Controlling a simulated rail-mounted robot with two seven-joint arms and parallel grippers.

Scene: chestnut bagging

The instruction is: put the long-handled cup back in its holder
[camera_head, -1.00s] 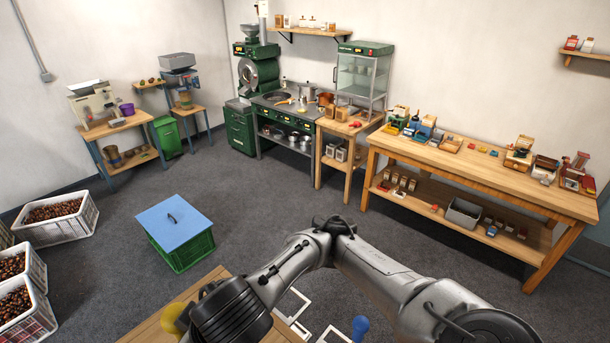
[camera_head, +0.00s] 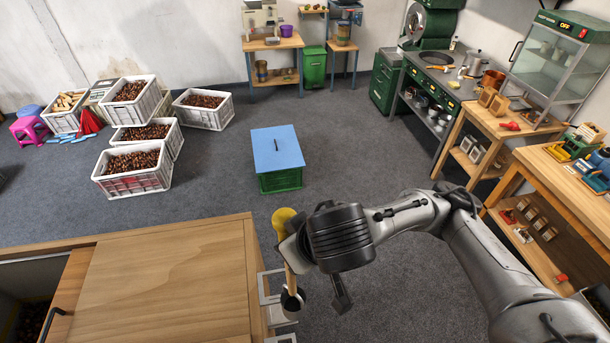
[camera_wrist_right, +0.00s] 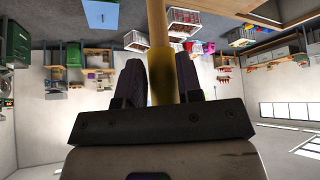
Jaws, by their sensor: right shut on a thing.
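My right arm reaches in from the right, and its gripper (camera_wrist_right: 160,88) is shut on the handle of the long-handled cup (camera_wrist_right: 157,22). In the head view the cup's yellow part (camera_head: 284,217) shows above my wrist. A wooden handle (camera_head: 290,275) shows below it and runs down to a dark, round, cup-like piece (camera_head: 291,301). My wrist hides the middle of it. White square frames, which look like the holder (camera_head: 264,285), stick out from the wooden cabinet's side. The dark piece overlaps them; I cannot tell whether it is inside one. My left gripper is out of view.
The wooden cabinet (camera_head: 170,290) fills the lower left, with an opening at its left side. A green crate with a blue lid (camera_head: 278,150) stands on the floor beyond. White crates of chestnuts (camera_head: 135,182) stand at left. Workbenches line the right. Open floor surrounds the green crate.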

